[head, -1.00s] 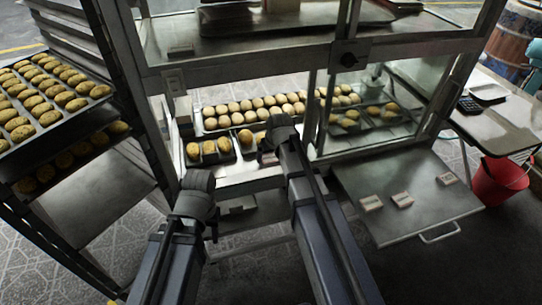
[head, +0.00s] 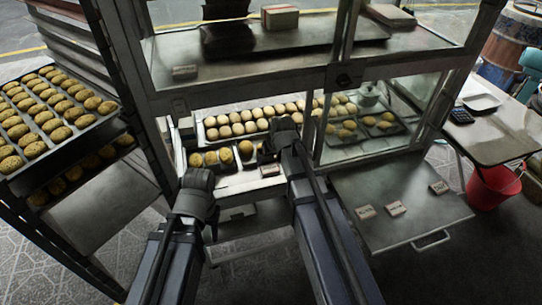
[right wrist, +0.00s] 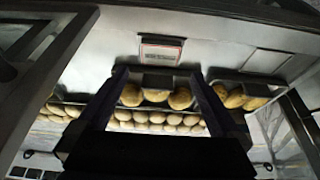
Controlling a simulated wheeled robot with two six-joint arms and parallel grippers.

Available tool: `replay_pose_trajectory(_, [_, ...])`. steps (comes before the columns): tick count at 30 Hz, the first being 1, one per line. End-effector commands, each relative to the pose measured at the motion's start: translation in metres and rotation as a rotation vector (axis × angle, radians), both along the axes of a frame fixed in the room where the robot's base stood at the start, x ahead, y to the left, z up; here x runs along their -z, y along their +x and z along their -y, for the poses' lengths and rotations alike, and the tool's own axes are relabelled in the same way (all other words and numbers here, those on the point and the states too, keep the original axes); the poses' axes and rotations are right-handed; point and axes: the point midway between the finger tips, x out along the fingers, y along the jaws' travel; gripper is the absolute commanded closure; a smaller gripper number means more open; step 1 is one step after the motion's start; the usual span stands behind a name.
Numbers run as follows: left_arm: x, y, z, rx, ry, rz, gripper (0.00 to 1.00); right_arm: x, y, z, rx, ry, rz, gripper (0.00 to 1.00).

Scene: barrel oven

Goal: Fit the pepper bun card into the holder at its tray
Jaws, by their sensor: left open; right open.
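A small card with a red edge (right wrist: 161,50) sits on the pale ledge in front of a tray of buns (right wrist: 155,97) in the right wrist view. It also shows in the head view (head: 270,170), just below my right gripper. Its lettering is too small to read, so I cannot tell if it is the pepper bun card, or whether it is seated in a holder. My right gripper (head: 272,150) is open, its fingers apart in the wrist view with nothing seen between them. My left gripper (head: 197,185) is open in front of the cabinet's left side; its fingertips are mostly hidden.
Three more cards (head: 396,208) lie on the metal pull-out shelf (head: 425,225) at right. A glass door (head: 365,120) and metal post stand right of my right gripper. A rack with bun trays (head: 75,140) stands close at left. A red bucket (head: 492,187) is at far right.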

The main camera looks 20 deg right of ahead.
Motion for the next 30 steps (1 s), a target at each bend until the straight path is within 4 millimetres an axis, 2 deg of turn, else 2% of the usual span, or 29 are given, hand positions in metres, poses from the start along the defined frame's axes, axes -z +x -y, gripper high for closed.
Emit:
replay_pose_trajectory(1, [-0.016,0.0,0.0,0.0,0.0,0.0,0.53,-0.016,-0.005,0.0,0.0,0.0,0.0,0.0])
replay_pose_trajectory(9, [-0.053,0.0,0.0,0.0,0.0,0.0,0.53,-0.053,-0.021,0.001,0.0,0.0,0.0,0.0])
replay_pose_trajectory(17, [-0.06,0.0,0.0,0.0,0.0,0.0,0.53,-0.06,-0.025,0.001,0.0,0.0,0.0,0.0])
replay_pose_trajectory(20, [-0.059,0.0,0.0,0.0,0.0,0.0,0.53,-0.058,-0.035,-0.011,-0.018,-0.004,-0.022,0.0])
replay_pose_trajectory(23, [-0.059,0.0,0.0,0.0,0.0,0.0,0.53,-0.052,-0.069,-0.046,-0.078,-0.02,-0.099,0.0])
replay_pose_trajectory(27, [-0.059,0.0,0.0,0.0,0.0,0.0,0.53,-0.045,-0.136,-0.095,-0.178,-0.072,-0.245,0.0])
replay_pose_trajectory(30, [-0.059,0.0,0.0,0.0,0.0,0.0,0.53,-0.043,-0.176,-0.117,-0.231,-0.115,-0.332,0.0])
